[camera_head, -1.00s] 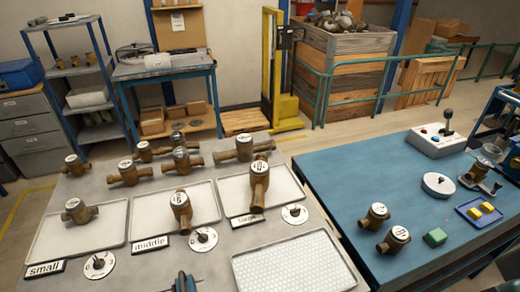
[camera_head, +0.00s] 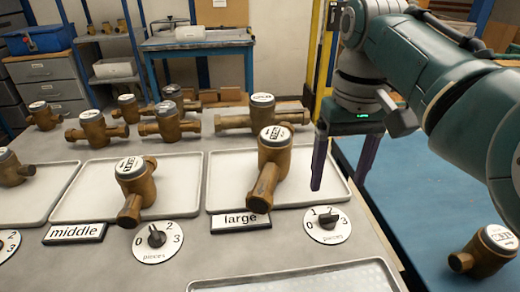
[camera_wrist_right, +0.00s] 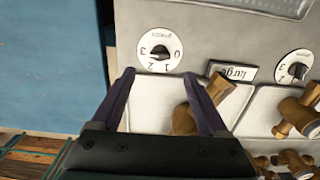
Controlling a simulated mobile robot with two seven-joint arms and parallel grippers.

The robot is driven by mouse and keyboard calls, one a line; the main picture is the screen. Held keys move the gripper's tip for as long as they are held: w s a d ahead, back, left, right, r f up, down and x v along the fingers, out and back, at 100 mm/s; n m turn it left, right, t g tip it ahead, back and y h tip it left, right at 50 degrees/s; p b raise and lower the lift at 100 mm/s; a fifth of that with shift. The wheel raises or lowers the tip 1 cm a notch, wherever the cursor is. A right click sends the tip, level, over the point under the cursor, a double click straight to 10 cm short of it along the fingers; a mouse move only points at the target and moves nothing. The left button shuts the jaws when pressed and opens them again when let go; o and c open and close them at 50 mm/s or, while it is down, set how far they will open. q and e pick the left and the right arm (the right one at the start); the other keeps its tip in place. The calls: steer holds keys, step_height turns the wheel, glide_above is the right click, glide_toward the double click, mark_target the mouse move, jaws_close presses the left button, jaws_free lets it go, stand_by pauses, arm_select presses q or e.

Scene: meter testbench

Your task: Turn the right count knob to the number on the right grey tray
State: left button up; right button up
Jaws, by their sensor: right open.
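The dial also shows in the right wrist view (camera_wrist_right: 160,50), upside down. The right grey tray (camera_head: 222,188) bears one brass meter (camera_head: 270,160). My right gripper (camera_head: 339,184) is open and empty, fingers pointing down above the tray's right end, behind the dial and apart from it. My left gripper is out of view.
The middle dial (camera_head: 157,239) and middle tray (camera_head: 95,190) lie to the left. Several brass meters stand behind the trays. A perforated tray (camera_head: 300,275) lies in front. The blue table (camera_head: 425,240) with another meter (camera_head: 487,250) is at right.

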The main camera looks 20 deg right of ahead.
mark_target(330, 215)
step_height(330, 215, down, 8)
steer(key=shift+f+b, duration=0.1)
steer(key=shift+b, duration=1.05)
steer(key=shift+c, duration=0.4)
steer(key=c, duration=0.4)
jaws_close()
